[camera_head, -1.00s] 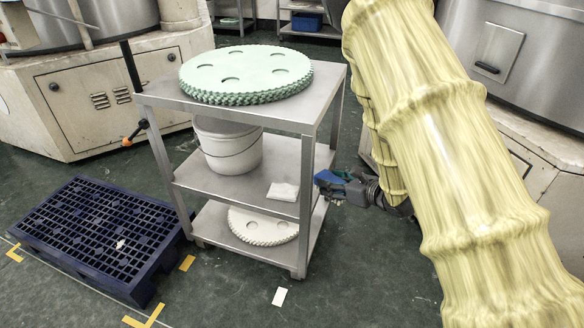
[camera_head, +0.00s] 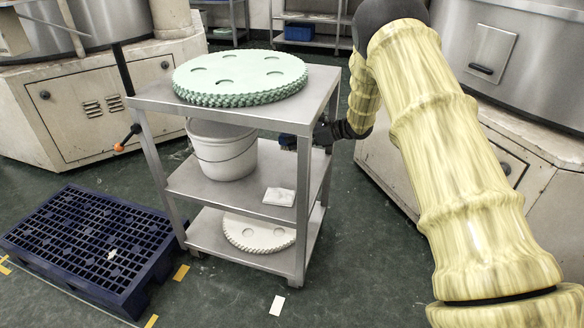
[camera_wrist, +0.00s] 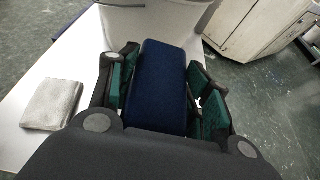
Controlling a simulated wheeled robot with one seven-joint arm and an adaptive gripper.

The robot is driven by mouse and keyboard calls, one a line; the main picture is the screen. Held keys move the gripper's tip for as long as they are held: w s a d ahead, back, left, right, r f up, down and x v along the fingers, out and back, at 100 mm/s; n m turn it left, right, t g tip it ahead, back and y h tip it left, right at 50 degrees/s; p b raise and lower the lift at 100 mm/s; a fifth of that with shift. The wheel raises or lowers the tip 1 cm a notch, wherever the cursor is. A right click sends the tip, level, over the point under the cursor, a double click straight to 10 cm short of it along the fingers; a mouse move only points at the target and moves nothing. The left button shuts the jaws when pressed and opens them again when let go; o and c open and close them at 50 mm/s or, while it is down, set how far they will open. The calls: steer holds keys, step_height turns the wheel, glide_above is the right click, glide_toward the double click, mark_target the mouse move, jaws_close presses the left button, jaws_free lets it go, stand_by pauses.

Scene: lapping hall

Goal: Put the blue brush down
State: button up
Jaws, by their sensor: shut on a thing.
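The blue brush (camera_wrist: 161,82) lies between the green-padded fingers of my gripper (camera_wrist: 163,98) in the wrist view. My gripper is shut on it. In the head view my gripper (camera_head: 306,140) reaches in at the right side of the steel cart (camera_head: 152,92), between its top and middle shelf (camera_head: 228,192). A bit of the blue brush (camera_head: 287,141) shows there, partly hidden by the cart's leg and top. In the wrist view the brush points toward the white bucket (camera_wrist: 150,17). Whether it touches the shelf, I cannot tell.
The white bucket (camera_head: 222,152) and a folded grey cloth (camera_head: 279,197) are on the middle shelf. Bare shelf lies between and around them. A green toothed disc (camera_head: 240,72) covers the top. A blue pallet (camera_head: 85,245) lies on the floor at left.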

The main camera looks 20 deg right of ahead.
step_height(320, 180, down, 9)
steer(key=shift+f+b, duration=0.15)
steer(key=shift+b, duration=1.1)
steer(key=shift+f, duration=0.2)
steer(key=o, duration=1.2)
steer(key=shift+c, duration=0.2)
steer(key=shift+r, duration=0.2)
steer(key=shift+s+d+r, duration=0.1)
steer(key=shift+s+d, duration=0.05)
steer(key=shift+d, duration=0.05)
steer(key=p+v, duration=0.2)
steer(key=v, duration=0.9)
steer(key=shift+s+d+p, duration=0.15)
steer(key=shift+s+p, duration=0.05)
steer(key=shift+p, duration=0.2)
